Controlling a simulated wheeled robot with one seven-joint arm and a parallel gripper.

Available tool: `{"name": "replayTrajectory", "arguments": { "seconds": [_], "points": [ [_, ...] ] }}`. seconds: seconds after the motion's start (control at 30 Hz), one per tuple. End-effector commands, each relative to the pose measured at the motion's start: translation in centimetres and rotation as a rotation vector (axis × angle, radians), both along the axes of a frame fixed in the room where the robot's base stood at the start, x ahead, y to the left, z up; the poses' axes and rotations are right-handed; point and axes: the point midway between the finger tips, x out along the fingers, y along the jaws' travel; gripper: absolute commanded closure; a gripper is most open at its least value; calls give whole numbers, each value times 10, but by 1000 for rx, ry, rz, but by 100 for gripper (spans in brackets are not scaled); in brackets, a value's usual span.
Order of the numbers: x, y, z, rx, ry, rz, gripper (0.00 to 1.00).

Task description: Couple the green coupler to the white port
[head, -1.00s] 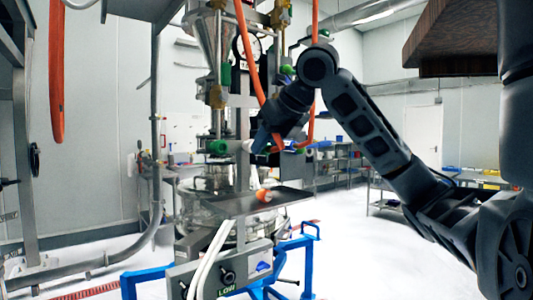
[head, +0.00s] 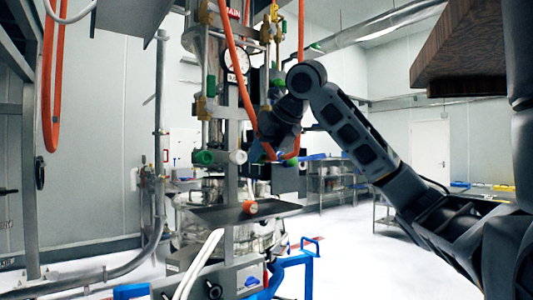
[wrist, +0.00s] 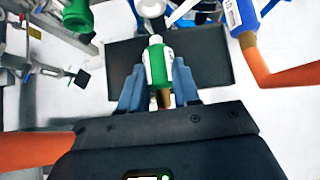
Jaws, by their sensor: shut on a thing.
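In the wrist view my gripper (wrist: 158,85) is shut on the green coupler (wrist: 156,64), with one finger on each side of it. The coupler's pale tip points up the picture, towards the white port (wrist: 151,8) at the top edge. A gap shows between tip and port, and part of the port is cut off by the frame. In the head view my gripper (head: 268,148) is just right of the white port (head: 238,157), which sits beside a green fitting. The held coupler is mostly hidden by the arm there.
A dark tray (head: 225,217) sits below the port, with an orange fitting (head: 250,207) on it. Orange hoses (head: 236,60) hang around my wrist. A blue coupler (wrist: 240,16) on a hose is at upper right in the wrist view. A steel column stands close by.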

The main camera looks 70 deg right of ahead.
Motion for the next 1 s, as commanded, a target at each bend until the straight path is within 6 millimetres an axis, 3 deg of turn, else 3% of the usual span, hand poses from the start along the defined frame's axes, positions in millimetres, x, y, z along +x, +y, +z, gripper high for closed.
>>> {"name": "replayTrajectory", "arguments": {
  "seconds": [0.6,1.0],
  "points": [
    [28,-17,0,-1,1,0,100],
    [37,-23,0,-1,-1,0,100]
  ]
}}
